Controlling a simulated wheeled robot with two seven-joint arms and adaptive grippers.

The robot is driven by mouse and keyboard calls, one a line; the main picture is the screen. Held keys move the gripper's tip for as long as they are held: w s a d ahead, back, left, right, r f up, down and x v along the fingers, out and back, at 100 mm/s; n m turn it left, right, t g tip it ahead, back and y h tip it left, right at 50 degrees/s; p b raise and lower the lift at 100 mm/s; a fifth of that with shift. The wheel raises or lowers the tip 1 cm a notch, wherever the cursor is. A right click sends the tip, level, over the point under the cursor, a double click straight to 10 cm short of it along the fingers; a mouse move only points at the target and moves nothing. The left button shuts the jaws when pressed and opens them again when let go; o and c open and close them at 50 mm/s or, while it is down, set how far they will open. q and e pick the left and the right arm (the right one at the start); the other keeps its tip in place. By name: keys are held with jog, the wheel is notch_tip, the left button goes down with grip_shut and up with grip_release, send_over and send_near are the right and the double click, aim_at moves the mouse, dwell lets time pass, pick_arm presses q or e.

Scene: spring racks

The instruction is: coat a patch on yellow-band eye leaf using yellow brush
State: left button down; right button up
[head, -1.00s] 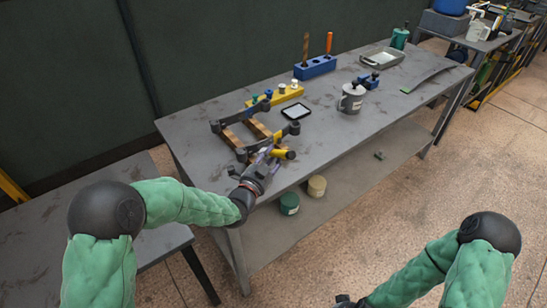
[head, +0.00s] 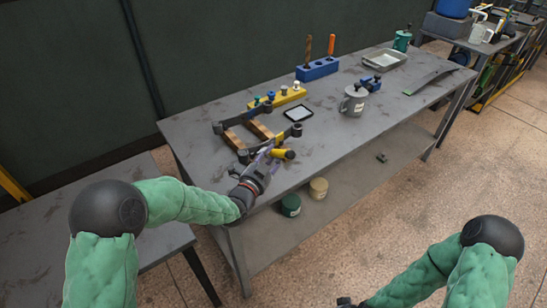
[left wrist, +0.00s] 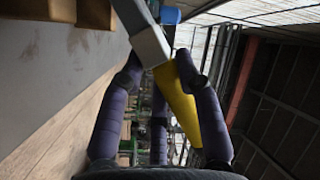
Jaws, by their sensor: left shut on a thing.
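My left gripper (head: 268,160) is at the near edge of the bench, shut on the yellow brush (head: 283,154). In the left wrist view, the brush's yellow handle (left wrist: 180,105) shows between the purple fingers, with a grey part at its upper end. Two dark eye leaves lie just beyond the gripper across wooden blocks (head: 258,130): a near leaf (head: 270,143) and a far leaf (head: 241,116). I cannot make out a yellow band on either. The brush looks close to the near leaf, but contact cannot be told. My right gripper (head: 345,301) is barely in view at the bottom edge.
Behind the leaves are a yellow stand (head: 277,99) with coloured caps and a dark-framed pad (head: 298,113). A grey mug (head: 353,101), blue block (head: 317,69), metal tray (head: 384,60) and curved grey strip (head: 431,83) stand farther along. Two cans (head: 290,205) are on the lower shelf.

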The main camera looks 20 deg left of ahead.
pick_arm(q)
jog(key=shift+w+a, duration=0.15)
jog(key=shift+a, duration=0.1)
jog(key=shift+w+d, duration=0.1)
jog(key=w+d, duration=0.4)
jog(key=w, duration=0.1)
jog(key=shift+w+d, duration=0.15)
jog(key=shift+d, duration=0.25)
dwell(0.6)
jog(key=shift+a, duration=0.1)
jog(key=shift+s+a, duration=0.75)
jog(key=shift+s, duration=0.2)
jog(key=shift+s+a, duration=0.7)
jog(key=shift+s, duration=0.3)
jog(key=shift+s+a, duration=0.75)
jog(key=shift+s, duration=0.2)
